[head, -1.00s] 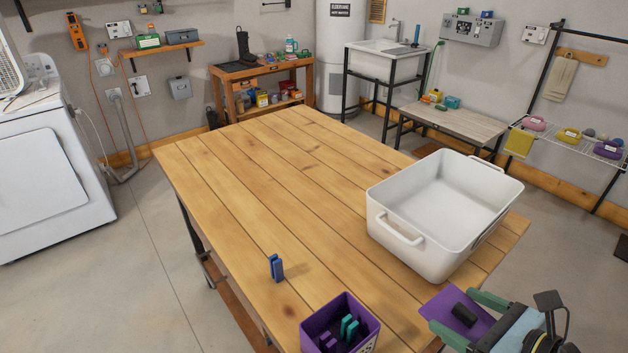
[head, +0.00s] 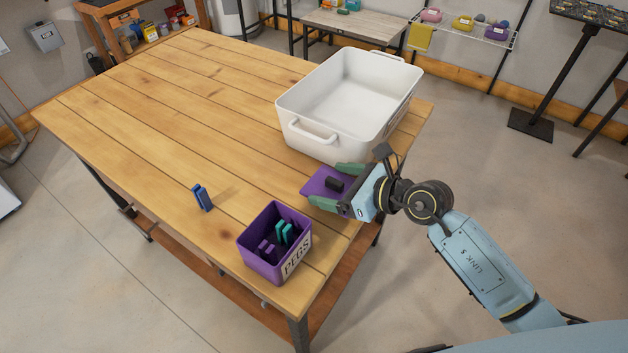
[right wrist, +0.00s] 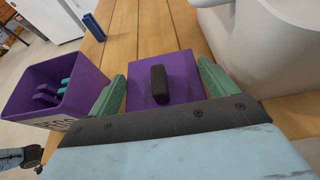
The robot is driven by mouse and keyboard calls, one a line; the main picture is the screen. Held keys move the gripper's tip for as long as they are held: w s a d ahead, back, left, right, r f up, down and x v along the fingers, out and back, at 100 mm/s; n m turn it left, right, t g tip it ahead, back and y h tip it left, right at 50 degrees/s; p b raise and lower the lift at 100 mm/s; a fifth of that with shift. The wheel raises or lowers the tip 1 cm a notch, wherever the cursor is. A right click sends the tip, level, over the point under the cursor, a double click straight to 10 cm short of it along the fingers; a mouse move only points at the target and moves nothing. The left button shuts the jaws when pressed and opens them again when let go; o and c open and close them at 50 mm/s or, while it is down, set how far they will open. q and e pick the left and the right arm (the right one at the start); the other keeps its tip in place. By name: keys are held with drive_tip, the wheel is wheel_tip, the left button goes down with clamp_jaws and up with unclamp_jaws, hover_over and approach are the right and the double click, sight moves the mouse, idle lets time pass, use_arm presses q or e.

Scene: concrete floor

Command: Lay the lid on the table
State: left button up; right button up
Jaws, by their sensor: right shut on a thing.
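The lid (head: 318,182) is a flat purple plate with a black block handle. My right gripper (head: 326,185) is shut on it, with a green finger at each of two opposite edges. In the right wrist view the lid (right wrist: 142,93) sits between both fingers, its handle facing up. The lid is over the near right part of the wooden table (head: 180,110); I cannot tell whether it touches the boards. The purple box marked PEGS (head: 262,262) stands open at the table's near corner, with purple and teal pegs inside. My left gripper is not in view.
A large white tub (head: 308,135) stands on the table just beyond the lid. The table's left and far parts are clear. A strip of bare boards lies between box and tub.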

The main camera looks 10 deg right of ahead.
sight(315, 185)
drive_tip(key=w+a, duration=0.3)
drive_tip(key=shift+w+a+f+b, duration=0.15)
drive_tip(key=shift+f+b, duration=0.05)
drive_tip(key=shift+f, duration=0.45)
drive_tip(key=shift+w+a+f+b, duration=0.1)
drive_tip(key=shift+f+b, duration=0.1)
drive_tip(key=shift+f, duration=0.9)
drive_tip(key=shift+f, duration=0.2)
drive_tip(key=o, duration=0.8)
drive_tip(key=shift+o, duration=0.2)
drive_tip(key=shift+r, duration=0.2)
drive_tip(key=v, duration=1.2)
drive_tip(key=shift+p, duration=0.4)
